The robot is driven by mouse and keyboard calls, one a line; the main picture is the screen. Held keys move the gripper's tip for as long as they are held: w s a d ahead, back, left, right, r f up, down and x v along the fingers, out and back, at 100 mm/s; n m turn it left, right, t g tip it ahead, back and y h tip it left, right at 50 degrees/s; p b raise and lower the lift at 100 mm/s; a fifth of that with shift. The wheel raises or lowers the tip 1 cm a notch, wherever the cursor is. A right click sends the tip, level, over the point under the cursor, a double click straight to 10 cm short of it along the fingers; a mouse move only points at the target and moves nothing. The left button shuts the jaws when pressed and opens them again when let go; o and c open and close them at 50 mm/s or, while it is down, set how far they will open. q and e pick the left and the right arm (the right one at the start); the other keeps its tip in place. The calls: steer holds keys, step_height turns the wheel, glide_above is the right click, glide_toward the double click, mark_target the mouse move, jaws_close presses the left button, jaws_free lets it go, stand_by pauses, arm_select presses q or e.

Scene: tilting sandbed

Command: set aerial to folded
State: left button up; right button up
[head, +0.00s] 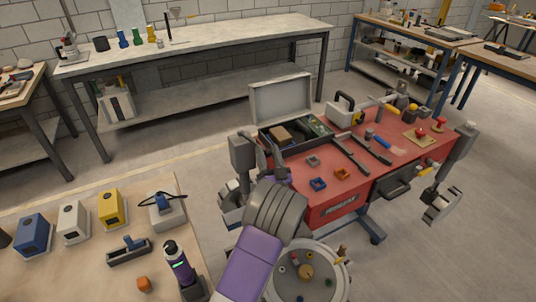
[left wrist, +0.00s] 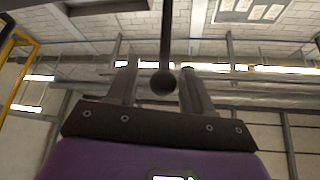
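In the left wrist view a thin dark rod with a round ball tip, which looks like the aerial (left wrist: 165,60), comes down from the top edge. Its ball tip is between the two fingers of my left gripper (left wrist: 160,88), with a gap visible on each side. The fingers are apart. In the head view my left gripper (head: 274,156) is at the left end of the red bench, in front of an open case (head: 282,103). I cannot make out the aerial clearly there; my arm and the gripper cover part of that area. My right gripper is not in view.
The red bench (head: 335,215) holds several small tools and blocks. A wooden table (head: 95,265) at lower left carries several coloured boxes and a dark upright device with a green display (head: 178,264). A long grey workbench (head: 225,42) stands behind. Open floor lies between them.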

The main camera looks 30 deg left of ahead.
arm_select(q)
step_height(320, 180, up, 10)
steer(key=p, duration=0.3)
steer(key=shift+p, duration=0.3)
